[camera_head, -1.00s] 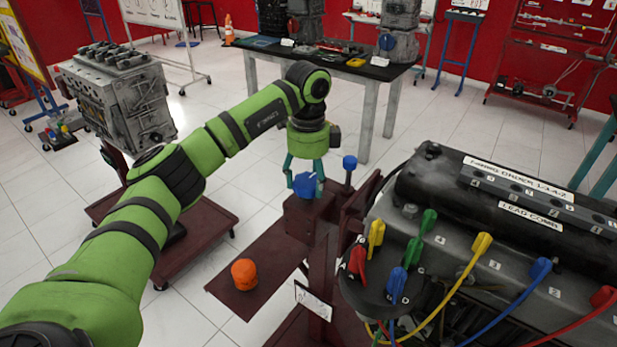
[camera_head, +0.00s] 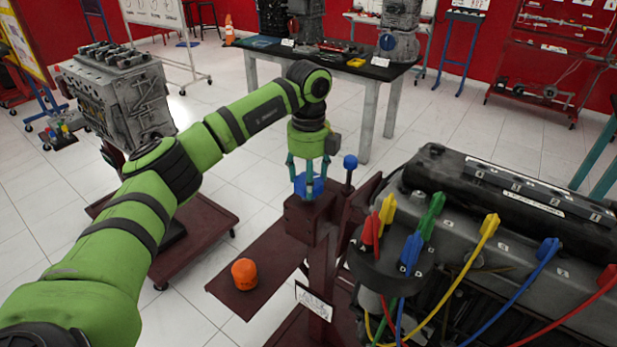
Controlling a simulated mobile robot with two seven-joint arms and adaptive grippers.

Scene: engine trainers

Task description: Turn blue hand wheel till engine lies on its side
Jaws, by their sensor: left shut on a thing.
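The blue hand wheel (camera_head: 309,187) sits on a dark red gearbox of the engine stand (camera_head: 312,217). My left gripper (camera_head: 308,180) points down over it, and its teal fingers are shut on the wheel. They hide part of it. The engine (camera_head: 510,215) is at the right, a grey and black block with a black top cover, lettered labels and yellow, blue, green and red leads. It is tilted, with its side face turned partly up, and the picture edge cuts it off. My right gripper is not in view.
A blue-capped post (camera_head: 350,163) stands just right of the wheel. Another engine on a stand (camera_head: 120,95) is at the left, and a workbench (camera_head: 345,65) is behind. White floor lies open between them.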

